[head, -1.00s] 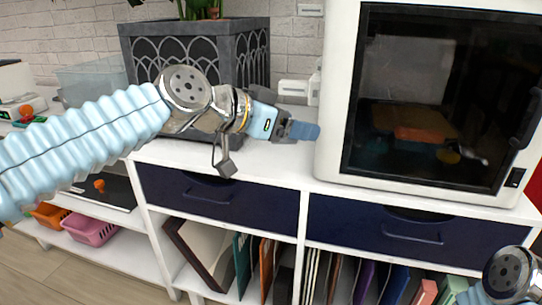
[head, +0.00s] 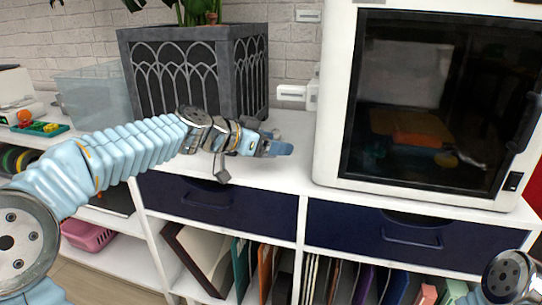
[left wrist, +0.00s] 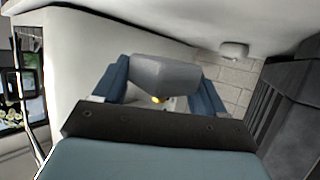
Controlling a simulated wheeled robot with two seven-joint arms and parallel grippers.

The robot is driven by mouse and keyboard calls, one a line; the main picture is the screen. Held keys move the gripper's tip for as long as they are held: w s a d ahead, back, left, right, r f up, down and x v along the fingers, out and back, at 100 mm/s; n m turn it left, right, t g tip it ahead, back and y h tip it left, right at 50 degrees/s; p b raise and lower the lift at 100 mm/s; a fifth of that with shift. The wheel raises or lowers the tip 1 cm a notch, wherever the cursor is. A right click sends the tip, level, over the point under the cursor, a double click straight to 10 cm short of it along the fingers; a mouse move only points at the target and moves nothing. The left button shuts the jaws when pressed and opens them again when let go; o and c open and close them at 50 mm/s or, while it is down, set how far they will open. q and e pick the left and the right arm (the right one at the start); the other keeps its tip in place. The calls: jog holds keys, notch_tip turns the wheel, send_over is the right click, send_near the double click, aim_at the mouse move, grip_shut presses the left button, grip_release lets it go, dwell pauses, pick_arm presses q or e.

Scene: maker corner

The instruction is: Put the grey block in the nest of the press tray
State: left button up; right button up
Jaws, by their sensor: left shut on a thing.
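My left gripper (head: 280,149) is above the white cabinet top, between the dark planter and the white enclosed machine. In the left wrist view its two blue fingers are shut on the grey block (left wrist: 165,74), which spans the gap between them. The fingers and wrist hide the block in the head view. A small yellow spot shows just below the block in the wrist view. I cannot make out the press tray or its nest in either view. My right gripper is not in view; only a joint of that arm shows at the lower right.
The white machine (head: 334,120) with a dark glass door stands right of the gripper. The grey planter (head: 194,80) is behind my left arm. A clear bin (head: 95,97) and a green board (head: 45,130) are farther left. Bare cabinet top (head: 285,175) lies below the gripper.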

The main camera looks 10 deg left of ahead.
aim_at(271, 165)
pick_arm(q)
jog(key=shift+w+a+f, duration=0.1)
jog(key=shift+w+f, duration=0.15)
jog(key=shift+f, duration=0.1)
jog(key=f, duration=0.1)
jog(key=f+b, duration=0.1)
jog(key=shift+w+a+f, duration=0.15)
jog(key=shift+w+f, duration=0.05)
jog(key=shift+f, duration=0.4)
jog(key=shift+f+b, duration=0.15)
jog(key=shift+b, duration=0.25)
jog(key=o, duration=1)
jog(key=shift+o, duration=0.2)
